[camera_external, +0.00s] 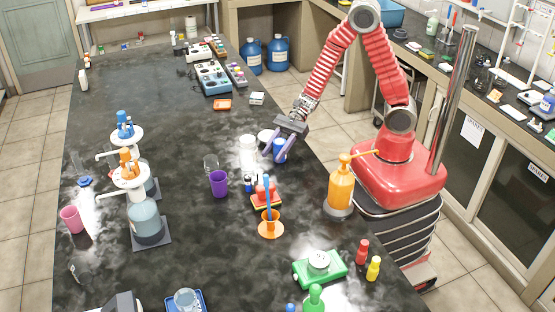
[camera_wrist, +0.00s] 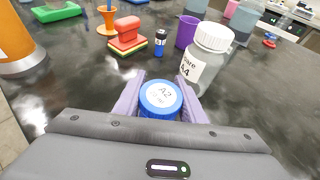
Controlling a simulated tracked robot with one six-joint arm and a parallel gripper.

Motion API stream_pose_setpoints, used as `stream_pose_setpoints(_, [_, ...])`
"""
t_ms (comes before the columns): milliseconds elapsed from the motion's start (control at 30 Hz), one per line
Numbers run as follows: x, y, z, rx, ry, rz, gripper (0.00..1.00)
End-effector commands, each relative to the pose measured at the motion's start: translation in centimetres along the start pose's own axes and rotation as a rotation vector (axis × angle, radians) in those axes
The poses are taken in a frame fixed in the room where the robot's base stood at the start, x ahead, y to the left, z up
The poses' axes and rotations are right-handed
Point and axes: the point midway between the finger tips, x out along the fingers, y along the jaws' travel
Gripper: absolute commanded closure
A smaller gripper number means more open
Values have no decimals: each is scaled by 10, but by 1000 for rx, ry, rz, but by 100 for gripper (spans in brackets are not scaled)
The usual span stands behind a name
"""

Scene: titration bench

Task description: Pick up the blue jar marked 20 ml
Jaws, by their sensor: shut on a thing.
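The blue jar (camera_wrist: 160,98) is between the two purple fingers of my gripper (camera_wrist: 163,90) in the wrist view. Its blue lid has a white top label reading "A2", with smaller writing below that I cannot make out. The fingers are shut on its sides. In the external view the blue jar (camera_external: 280,146) shows between the fingers of my gripper (camera_external: 279,155), at the right side of the black bench. I cannot tell whether its base touches the bench.
A white-lidded jar (camera_wrist: 203,55) marked "A4" stands close by on the right in the wrist view. A purple cup (camera_external: 219,183), a red stamp (camera_external: 264,193), an orange funnel (camera_external: 271,228) and an orange pump bottle (camera_external: 341,188) stand around. Bare bench lies farther back left.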

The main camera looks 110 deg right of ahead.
Motion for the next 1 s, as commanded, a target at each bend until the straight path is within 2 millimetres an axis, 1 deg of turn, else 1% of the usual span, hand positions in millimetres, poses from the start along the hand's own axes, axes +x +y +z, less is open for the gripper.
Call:
stream_pose_setpoints(167, [-3, 0, 7, -3, -1, -1, 85])
stream_pose_setpoints(267, [-6, 0, 15, -4, -1, 0, 85])
stream_pose_setpoints(800, [-33, 0, 80, -4, -2, -2, 85])
stream_pose_setpoints(1000, [-38, 0, 91, -2, -1, -1, 85])
